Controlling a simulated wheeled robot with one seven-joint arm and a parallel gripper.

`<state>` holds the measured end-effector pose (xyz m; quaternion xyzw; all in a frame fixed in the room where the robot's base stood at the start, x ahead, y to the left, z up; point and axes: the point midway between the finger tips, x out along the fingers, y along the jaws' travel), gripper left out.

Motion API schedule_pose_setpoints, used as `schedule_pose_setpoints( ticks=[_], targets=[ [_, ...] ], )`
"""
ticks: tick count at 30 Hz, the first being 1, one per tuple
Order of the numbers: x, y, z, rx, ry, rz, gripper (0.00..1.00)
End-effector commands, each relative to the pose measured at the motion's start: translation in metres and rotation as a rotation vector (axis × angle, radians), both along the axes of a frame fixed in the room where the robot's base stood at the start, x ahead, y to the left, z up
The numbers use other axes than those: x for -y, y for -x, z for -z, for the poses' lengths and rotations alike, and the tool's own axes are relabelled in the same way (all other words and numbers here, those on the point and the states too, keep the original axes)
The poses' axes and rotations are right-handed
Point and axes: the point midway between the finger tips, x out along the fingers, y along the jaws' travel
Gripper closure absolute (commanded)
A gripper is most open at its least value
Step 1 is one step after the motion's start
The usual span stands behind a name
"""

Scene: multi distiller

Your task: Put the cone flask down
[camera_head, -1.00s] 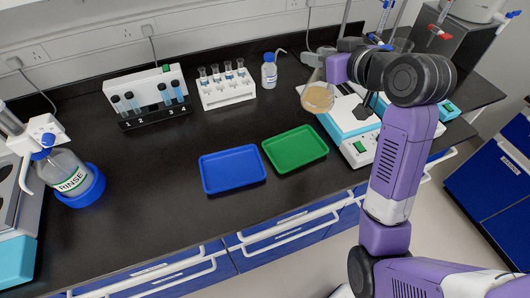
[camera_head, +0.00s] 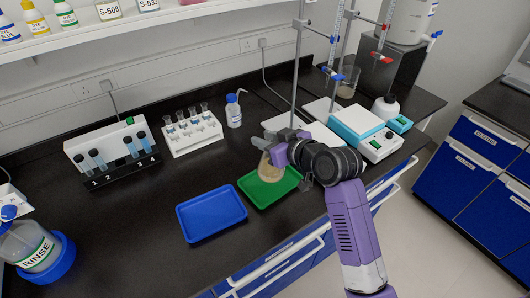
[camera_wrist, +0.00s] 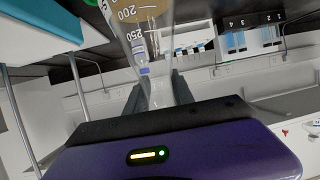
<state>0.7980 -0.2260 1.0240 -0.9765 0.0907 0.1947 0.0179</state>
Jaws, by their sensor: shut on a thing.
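The cone flask (camera_head: 267,171) is clear glass with a tan liquid low inside. My gripper (camera_head: 277,148) is shut on its neck. In the head view the flask looks roughly upright over the green tray (camera_head: 287,185). I cannot tell whether its base touches the tray. In the wrist view the flask (camera_wrist: 147,42) shows its 200 and 250 marks and the liquid, with its neck between the dark fingers of my gripper (camera_wrist: 158,92). Its base is cut off at the top of that view.
A blue tray (camera_head: 211,213) lies empty left of the green one. Behind stand a numbered tube rack (camera_head: 122,163), a white vial rack (camera_head: 190,131) and a blue-capped bottle (camera_head: 233,112). A stirrer plate (camera_head: 360,128) and metal stands are to the right.

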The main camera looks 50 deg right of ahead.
Motion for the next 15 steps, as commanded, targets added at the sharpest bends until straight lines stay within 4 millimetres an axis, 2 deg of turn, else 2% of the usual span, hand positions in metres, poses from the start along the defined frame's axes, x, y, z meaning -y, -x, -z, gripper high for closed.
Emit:
schedule_pose_setpoints(
  ticks=[5,12,15],
  targets=[
    [0.000,0.000,0.012,0.002,-0.001,-0.001,1.00],
    [-0.001,0.000,0.044,0.000,-0.002,-0.001,1.00],
    [-0.001,0.000,0.050,0.002,-0.001,-0.001,1.00]
  ],
)
